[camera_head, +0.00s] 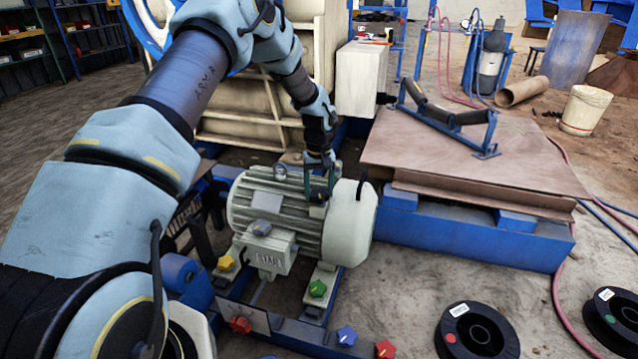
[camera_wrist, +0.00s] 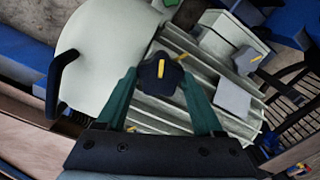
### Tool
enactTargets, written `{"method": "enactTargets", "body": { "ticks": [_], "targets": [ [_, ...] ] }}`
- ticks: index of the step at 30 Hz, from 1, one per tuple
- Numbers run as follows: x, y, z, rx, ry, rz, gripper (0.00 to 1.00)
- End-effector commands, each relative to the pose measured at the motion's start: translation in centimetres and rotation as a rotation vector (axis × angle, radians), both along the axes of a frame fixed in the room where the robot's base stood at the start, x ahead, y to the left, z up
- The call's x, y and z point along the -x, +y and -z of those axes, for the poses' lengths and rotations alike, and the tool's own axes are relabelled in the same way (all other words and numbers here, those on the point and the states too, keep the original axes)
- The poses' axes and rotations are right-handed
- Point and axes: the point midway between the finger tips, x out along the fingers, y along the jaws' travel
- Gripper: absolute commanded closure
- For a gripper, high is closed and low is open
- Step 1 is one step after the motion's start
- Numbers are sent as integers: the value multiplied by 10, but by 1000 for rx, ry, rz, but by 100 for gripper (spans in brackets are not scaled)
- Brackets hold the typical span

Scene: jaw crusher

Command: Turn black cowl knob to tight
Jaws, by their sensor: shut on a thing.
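The black cowl knob (camera_wrist: 158,82) has a yellow stripe and sits between my two green fingers in the wrist view. In the head view the dark knob (camera_head: 317,197) shows small at the upper edge of the ribbed motor (camera_head: 270,203), beside the pale end cowl (camera_head: 352,225). My gripper (camera_wrist: 160,76) is shut on the knob, one finger on each side. It also shows in the head view (camera_head: 318,186), reaching down from above. The stripe on the knob runs nearly upright in the wrist view. No readable tight mark shows.
A black handle (camera_head: 361,187) stands up from the cowl close to my gripper. A terminal box (camera_head: 268,254) and yellow (camera_head: 225,263), green (camera_head: 317,288), red (camera_head: 240,325) and blue (camera_head: 346,336) knobs are nearby. A brown board stack (camera_head: 460,165) stands right, with a roller frame (camera_head: 445,118) on it.

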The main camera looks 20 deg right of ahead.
Motion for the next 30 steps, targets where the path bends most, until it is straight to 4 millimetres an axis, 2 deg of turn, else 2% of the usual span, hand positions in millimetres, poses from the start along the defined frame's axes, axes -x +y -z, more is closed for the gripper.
{"method": "enactTargets", "body": {
  "ticks": [18,30],
  "targets": [
    [0,0,-2,-1,0,580,87],
    [-1,0,-1,0,-1,862,87]
  ]
}}
